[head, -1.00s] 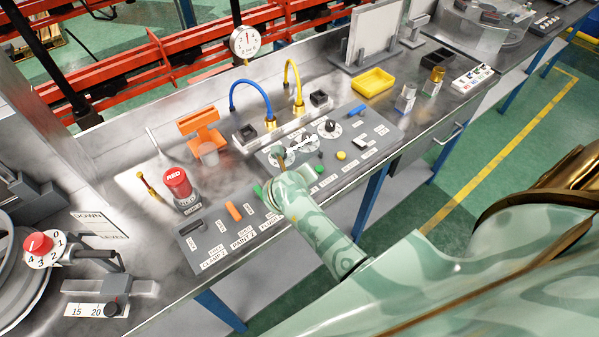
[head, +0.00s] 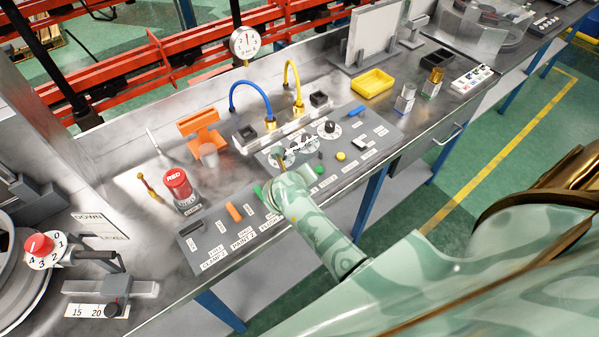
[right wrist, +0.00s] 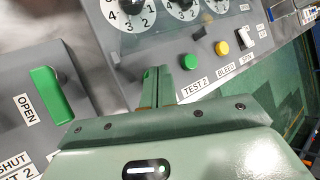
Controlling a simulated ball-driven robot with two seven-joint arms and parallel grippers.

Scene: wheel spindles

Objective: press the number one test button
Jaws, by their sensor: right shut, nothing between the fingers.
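The grey control panel (head: 375,138) lies on the metal bench, with several dials, buttons and switches. My right gripper (head: 281,153) is shut and empty, low over the panel's front left part. In the right wrist view its fingers (right wrist: 158,82) point at the panel, left of a green button (right wrist: 188,61) above a "TEST 2" label (right wrist: 196,86). I see no button labelled test 1; the fingers and the hand cover the panel to the left of TEST 2. I cannot tell whether the fingertips touch the panel. My left gripper is not in view.
A yellow button (right wrist: 222,48) sits right of TEST 2. A green OPEN switch (right wrist: 50,94) stands on the neighbouring panel at left. Round number dials (right wrist: 128,14) lie beyond the fingers. Blue (head: 252,86) and yellow hoses (head: 292,68) arch behind the panel.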

